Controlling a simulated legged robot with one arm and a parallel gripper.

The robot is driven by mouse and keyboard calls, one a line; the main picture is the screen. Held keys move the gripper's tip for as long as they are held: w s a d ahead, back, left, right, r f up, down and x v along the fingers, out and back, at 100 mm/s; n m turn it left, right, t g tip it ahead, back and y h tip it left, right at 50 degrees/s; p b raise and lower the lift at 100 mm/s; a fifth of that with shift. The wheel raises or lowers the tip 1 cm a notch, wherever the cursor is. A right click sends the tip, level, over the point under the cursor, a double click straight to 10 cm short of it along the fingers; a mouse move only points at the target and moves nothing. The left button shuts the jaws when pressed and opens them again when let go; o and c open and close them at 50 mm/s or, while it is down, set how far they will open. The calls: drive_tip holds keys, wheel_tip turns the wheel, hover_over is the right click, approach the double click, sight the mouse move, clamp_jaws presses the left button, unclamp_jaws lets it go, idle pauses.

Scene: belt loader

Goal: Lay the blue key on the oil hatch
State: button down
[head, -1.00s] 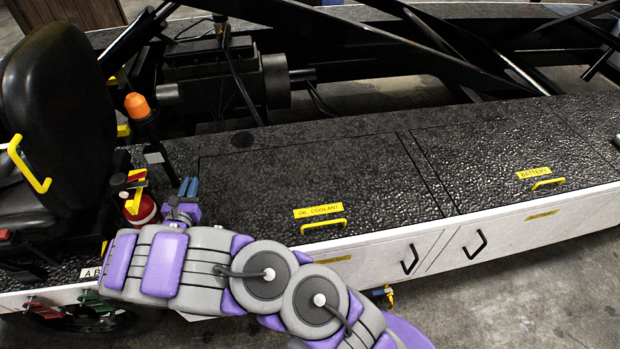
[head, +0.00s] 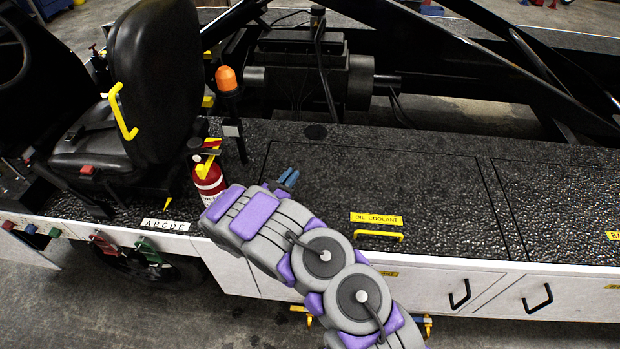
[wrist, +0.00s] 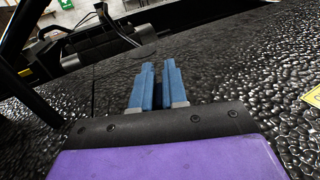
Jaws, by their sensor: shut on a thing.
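My gripper (head: 287,177) has blue fingers and is shut, above the left part of the black, pebbled oil hatch (head: 400,185). In the wrist view the fingers (wrist: 155,85) are close together. The blue key between them is mostly hidden; only a thin dark blue strip shows in the gap. The hatch carries a yellow OIL COOLANT label (head: 376,218) and a yellow handle (head: 378,236) at its front edge. In the wrist view the hatch surface (wrist: 235,85) lies beyond and right of the fingers, with a seam to their left.
A red fire extinguisher (head: 208,178) and an orange beacon (head: 226,80) stand left of the hatch, beside the black seat (head: 155,75). Black machinery (head: 320,75) is behind the deck. Coloured pieces (head: 103,243) hang on the front panel at left. The hatch top is clear.

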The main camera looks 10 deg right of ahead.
drive_tip(key=d, duration=0.1)
drive_tip(key=w+d, duration=0.1)
drive_tip(key=d, duration=0.1)
drive_tip(key=w+d+b, duration=0.1)
drive_tip(key=shift+w+d+f, duration=0.15)
drive_tip(key=shift+d+f, duration=0.15)
drive_tip(key=shift+d, duration=0.05)
drive_tip(key=shift+w+d, duration=0.2)
drive_tip(key=shift+d, duration=0.45)
wheel_tip(320, 180, down, 4)
drive_tip(key=shift+r+b, duration=0.25)
drive_tip(key=shift+b, duration=0.45)
drive_tip(key=shift+a, duration=0.1)
drive_tip(key=shift+a, duration=0.1)
drive_tip(key=c, duration=1.2)
unclamp_jaws()
drive_tip(key=shift+f, duration=0.1)
drive_tip(key=shift+o, duration=0.2)
